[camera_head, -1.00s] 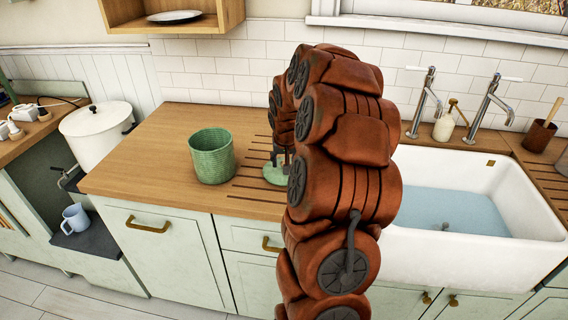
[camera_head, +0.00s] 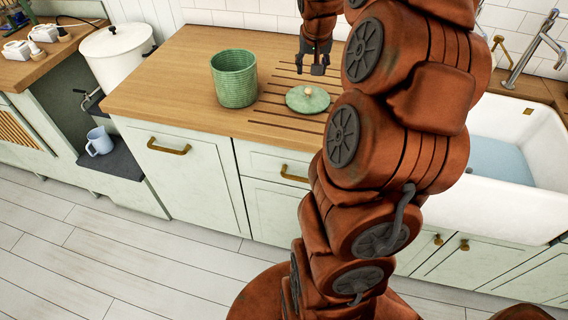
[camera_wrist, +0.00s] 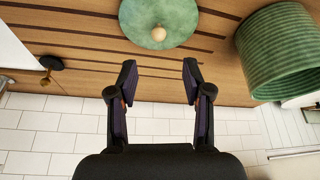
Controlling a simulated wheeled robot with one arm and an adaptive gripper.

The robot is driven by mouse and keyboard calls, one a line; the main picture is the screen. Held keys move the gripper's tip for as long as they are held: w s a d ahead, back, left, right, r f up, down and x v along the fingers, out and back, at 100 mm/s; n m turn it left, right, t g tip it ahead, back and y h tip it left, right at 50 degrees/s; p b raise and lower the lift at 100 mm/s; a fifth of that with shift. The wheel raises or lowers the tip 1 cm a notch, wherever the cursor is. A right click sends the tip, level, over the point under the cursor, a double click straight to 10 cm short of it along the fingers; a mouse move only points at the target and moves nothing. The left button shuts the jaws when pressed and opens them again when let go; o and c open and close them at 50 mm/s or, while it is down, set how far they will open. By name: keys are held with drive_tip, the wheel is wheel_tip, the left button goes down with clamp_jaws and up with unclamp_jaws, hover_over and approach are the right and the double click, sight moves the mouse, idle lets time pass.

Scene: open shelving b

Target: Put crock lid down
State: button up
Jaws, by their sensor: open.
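The crock lid (camera_head: 308,99) is a flat green disc with a pale round knob. It lies on the grooved part of the wooden counter, right of the green ribbed crock (camera_head: 234,78), which stands upright and apart from it. My gripper (camera_head: 311,69) is above and behind the lid in the head view, clear of it. In the wrist view the lid (camera_wrist: 160,22) is at the top centre, beyond my open, empty fingers (camera_wrist: 158,82). The crock (camera_wrist: 285,55) shows at the right there.
The white sink (camera_head: 500,165) is to the right, partly behind my arm. A white lidded pot (camera_head: 115,55) and a blue mug (camera_head: 99,141) are at the left. The wooden counter (camera_head: 165,85) left of the crock is clear.

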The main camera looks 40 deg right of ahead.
drive_tip(key=s+a+f+n+g+y, duration=0.15)
drive_tip(key=s+a, duration=0.25)
drive_tip(key=a, duration=0.8)
drive_tip(key=s+a+n+g+y, duration=0.1)
drive_tip(key=s+a+n, duration=0.3)
drive_tip(key=a, duration=0.7)
drive_tip(key=s+a+f+n+g, duration=0.1)
drive_tip(key=s+a+f, duration=0.1)
drive_tip(key=s+a, duration=0.3)
drive_tip(key=s+a+f+n+g, duration=0.1)
drive_tip(key=s+a, duration=0.5)
drive_tip(key=s, duration=0.7)
drive_tip(key=shift+s+f+g, duration=0.25)
drive_tip(key=shift+f+g, duration=0.1)
drive_tip(key=shift+f, duration=0.4)
drive_tip(key=shift+a+n, duration=0.1)
drive_tip(key=shift+n, duration=0.15)
drive_tip(key=shift+c, duration=0.8)
